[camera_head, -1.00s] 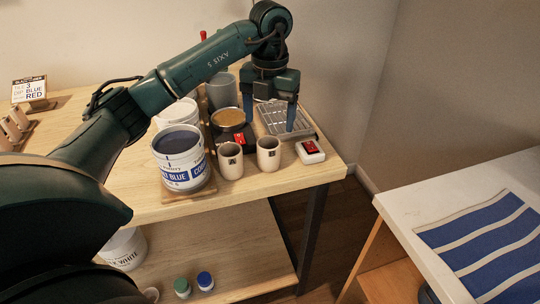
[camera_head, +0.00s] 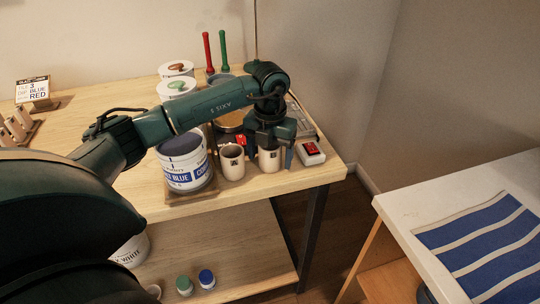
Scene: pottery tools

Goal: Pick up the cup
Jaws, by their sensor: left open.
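Two small beige cups stand upright near the front edge of the wooden table: a left cup (camera_head: 232,165) and a right cup (camera_head: 269,163). Each has a dark mark on its front. My left gripper (camera_head: 270,160) is open, pointing down over the right cup, with one finger on each side of it in the picture. I cannot tell whether the fingers touch the cup. The gripper hides the right cup's rim. My right gripper is not in view.
A blue-glaze bucket (camera_head: 186,166) stands left of the cups. A small white device with a red top (camera_head: 311,153) lies close on the right. A grey metal tray (camera_head: 301,122) is behind. The wooden table (camera_head: 235,191) has a narrow bare strip in front.

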